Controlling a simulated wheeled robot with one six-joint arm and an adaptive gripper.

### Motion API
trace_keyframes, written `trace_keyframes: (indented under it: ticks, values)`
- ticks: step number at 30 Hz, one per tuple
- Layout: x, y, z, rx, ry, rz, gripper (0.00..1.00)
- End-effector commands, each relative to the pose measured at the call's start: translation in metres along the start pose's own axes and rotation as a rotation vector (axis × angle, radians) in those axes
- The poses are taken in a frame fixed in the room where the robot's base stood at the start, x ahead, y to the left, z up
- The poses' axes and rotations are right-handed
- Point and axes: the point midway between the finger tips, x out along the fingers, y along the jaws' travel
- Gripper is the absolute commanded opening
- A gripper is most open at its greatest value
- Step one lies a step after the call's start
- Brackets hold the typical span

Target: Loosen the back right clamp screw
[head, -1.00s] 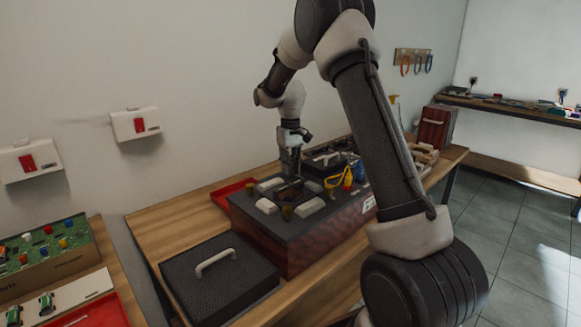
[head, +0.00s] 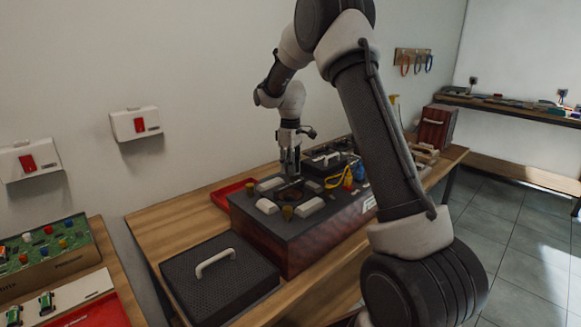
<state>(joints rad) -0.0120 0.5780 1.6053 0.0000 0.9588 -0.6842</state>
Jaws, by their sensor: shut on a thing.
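A dark box with reddish sides (head: 330,234) stands on the wooden bench. Its top has a round dark opening with pale blocks around it, among them the front left one (head: 267,206) and the front right one (head: 311,206). A brass-coloured clamp screw (head: 287,213) stands at the front of the top. My gripper (head: 290,172) points straight down at the back of the opening, with its fingers shut on what seems to be the back right clamp screw. That screw is hidden by the fingers and too small to make out.
A black lid with a pale handle (head: 215,257) lies left of the box. A red tray (head: 229,193) is behind it. Yellow cable loops (head: 341,179) and a dark handled piece (head: 327,158) are close on the right. Bare bench (head: 170,225) shows at the left.

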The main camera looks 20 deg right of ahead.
Motion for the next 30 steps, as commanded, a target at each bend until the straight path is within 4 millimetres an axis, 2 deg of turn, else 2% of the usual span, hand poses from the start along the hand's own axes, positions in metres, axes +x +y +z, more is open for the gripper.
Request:
trace_keyframes:
  ticks: [10,11,14,25,30]
  values:
    - [-0.001,0.001,-0.001,-0.002,0.003,0.003,0.0]
    - [-0.001,0.001,-0.001,-0.002,0.003,0.003,0.25]
    - [-0.001,0.001,-0.001,-0.002,0.002,0.002,0.43]
    - [-0.004,0.0,-0.001,-0.001,0.002,0.002,0.44]
    - [-0.029,0.001,-0.001,-0.001,0.004,0.004,0.44]
